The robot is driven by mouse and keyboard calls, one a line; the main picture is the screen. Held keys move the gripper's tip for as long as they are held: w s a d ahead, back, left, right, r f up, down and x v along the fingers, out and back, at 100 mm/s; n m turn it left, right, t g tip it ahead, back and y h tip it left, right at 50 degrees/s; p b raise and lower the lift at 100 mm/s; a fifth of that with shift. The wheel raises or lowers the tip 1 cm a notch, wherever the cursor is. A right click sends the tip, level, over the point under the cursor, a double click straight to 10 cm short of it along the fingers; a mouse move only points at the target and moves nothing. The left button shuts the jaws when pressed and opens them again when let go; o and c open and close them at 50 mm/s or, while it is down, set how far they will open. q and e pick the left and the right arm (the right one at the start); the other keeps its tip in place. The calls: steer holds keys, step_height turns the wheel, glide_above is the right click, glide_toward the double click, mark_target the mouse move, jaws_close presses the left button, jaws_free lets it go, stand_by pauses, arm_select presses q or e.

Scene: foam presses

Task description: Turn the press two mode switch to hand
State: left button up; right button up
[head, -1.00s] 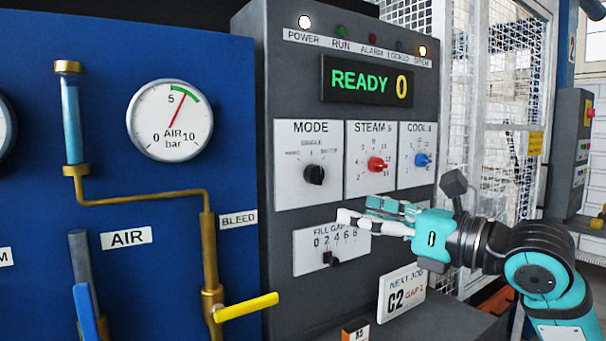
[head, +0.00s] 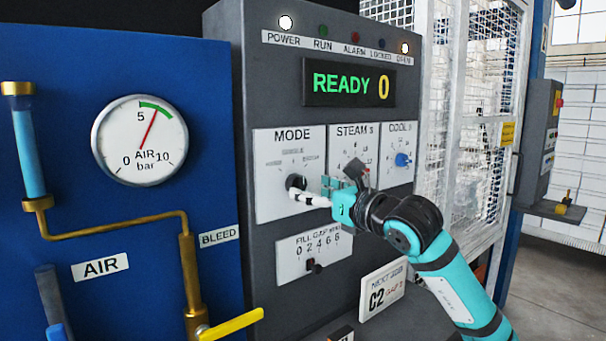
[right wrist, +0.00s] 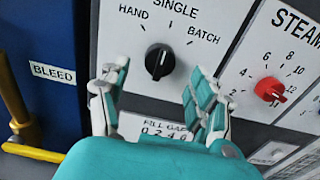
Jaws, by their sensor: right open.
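The mode switch is a black round knob (right wrist: 160,61) with a pale pointer line on a white panel (right wrist: 136,44) marked HAND, SINGLE and BATCH. The line stands roughly upright, nearer SINGLE than HAND. In the head view the knob (head: 295,182) is partly covered by my gripper. My right gripper (head: 309,191) is open in front of the mode panel. In the right wrist view its two fingers (right wrist: 157,80) stand apart to the left and right below the knob, which shows between their tips. I cannot tell whether a finger touches it. My left gripper is not in view.
The red steam knob (right wrist: 270,89) is close to the right finger; the blue cool knob (head: 402,159) is further right. The fill gap slider (head: 313,266) is below. A blue air panel (head: 90,225) with a yellow lever (head: 232,324) stands left. The display (head: 348,83) reads READY 0.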

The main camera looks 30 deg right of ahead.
mark_target(303, 188)
steer(key=w+p, duration=0.1)
steer(key=w, duration=0.2)
steer(key=shift+w+a, duration=0.15)
steer(key=shift+w, duration=0.25)
steer(key=shift+f, duration=0.1)
steer(key=c, duration=1.2)
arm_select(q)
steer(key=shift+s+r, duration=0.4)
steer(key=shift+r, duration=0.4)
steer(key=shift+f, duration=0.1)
